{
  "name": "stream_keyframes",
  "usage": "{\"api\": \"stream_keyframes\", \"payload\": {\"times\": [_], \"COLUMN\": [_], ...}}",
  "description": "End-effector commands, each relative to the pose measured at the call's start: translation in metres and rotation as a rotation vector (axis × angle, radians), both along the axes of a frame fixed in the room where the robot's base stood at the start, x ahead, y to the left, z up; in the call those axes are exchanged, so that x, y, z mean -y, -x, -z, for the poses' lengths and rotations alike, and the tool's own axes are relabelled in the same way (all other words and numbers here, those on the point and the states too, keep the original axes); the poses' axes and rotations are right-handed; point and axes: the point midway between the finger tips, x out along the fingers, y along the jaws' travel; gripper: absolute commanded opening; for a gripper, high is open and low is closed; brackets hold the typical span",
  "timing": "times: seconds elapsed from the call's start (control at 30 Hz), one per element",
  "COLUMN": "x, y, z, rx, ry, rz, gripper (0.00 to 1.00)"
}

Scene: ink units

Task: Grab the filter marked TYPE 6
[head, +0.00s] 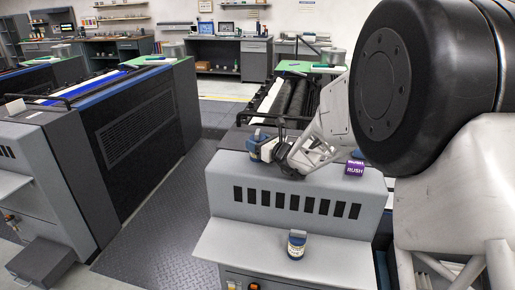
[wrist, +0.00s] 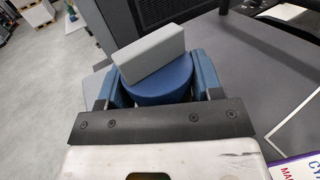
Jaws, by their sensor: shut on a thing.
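My gripper (head: 280,149) is shut on a filter (head: 262,148), a round canister with a dark blue top and a pale label, held over the grey top of the near machine. In the wrist view the blue round body of the held filter (wrist: 158,89) with its grey block on top sits between the two blue fingers of my gripper (wrist: 157,82). A second filter (head: 296,245), dark blue and white with a cream band, stands upright on the machine's lower front ledge. The type marking is too small to read on either filter.
A purple box marked RUSH (head: 355,167) sits on the near machine (head: 235,175), right of my gripper. Dark rollers (head: 290,97) lie behind it. Another machine (head: 140,110) stands at left across a floor walkway. A printed card (wrist: 297,167) shows at the wrist view's lower right.

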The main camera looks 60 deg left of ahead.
Motion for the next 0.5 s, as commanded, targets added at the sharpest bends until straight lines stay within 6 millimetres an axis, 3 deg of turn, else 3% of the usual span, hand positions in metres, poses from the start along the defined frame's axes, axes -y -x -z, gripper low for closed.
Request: {"api": "stream_keyframes", "payload": {"times": [0.5], "x": [0.0000], "y": [0.0000], "z": [-0.0078], "rx": [0.000], "ry": [-0.001], "rz": [0.000], "gripper": [0.33]}}
